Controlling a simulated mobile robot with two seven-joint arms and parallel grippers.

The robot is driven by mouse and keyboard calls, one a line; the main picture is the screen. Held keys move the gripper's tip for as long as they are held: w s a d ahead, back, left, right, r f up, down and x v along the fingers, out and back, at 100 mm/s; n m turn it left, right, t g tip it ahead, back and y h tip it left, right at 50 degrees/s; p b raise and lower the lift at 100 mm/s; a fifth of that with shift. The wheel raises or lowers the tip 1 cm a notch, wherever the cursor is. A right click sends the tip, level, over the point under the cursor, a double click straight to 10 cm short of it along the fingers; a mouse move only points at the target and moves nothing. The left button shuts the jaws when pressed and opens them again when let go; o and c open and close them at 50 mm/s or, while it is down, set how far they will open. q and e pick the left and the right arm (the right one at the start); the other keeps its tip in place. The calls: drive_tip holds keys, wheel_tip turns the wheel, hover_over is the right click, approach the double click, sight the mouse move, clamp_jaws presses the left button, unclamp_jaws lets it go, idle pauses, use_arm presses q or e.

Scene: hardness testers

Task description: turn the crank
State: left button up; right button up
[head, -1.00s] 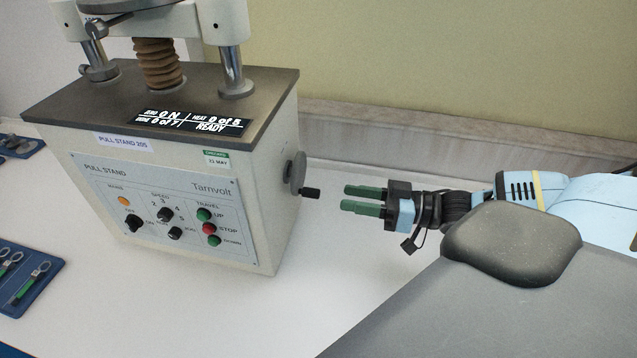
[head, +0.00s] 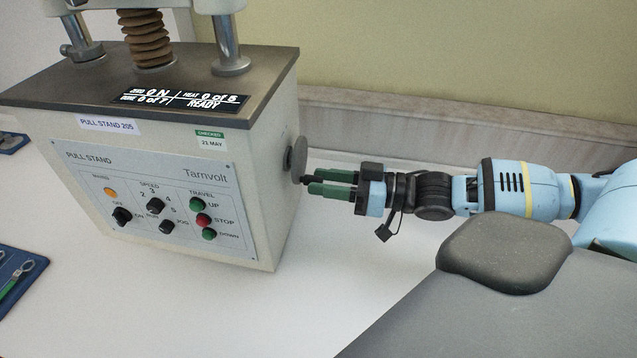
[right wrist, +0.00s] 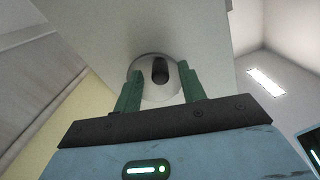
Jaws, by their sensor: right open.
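The crank is a grey disc (head: 299,159) with a small black handle (head: 308,180) on the right side of the pull stand (head: 180,190). My right gripper (head: 312,182) has green fingers that point left at the handle, with their tips right at it. In the right wrist view the open fingers (right wrist: 159,85) stand on either side of the dark handle (right wrist: 160,70), with the pale disc (right wrist: 150,95) behind it. The handle shows between the fingers with gaps, so I see no grip on it. My left gripper is not in view.
The stand's front panel (head: 150,200) carries knobs and coloured buttons, and its display (head: 180,98) reads READY. A blue tray (head: 18,275) with tools lies at the left edge. The white table is clear in front of the stand. A wall ledge (head: 450,130) runs behind my arm.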

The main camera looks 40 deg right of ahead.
drive_tip(key=shift+w+a, duration=0.4)
drive_tip(key=shift+w, duration=0.05)
clamp_jaws()
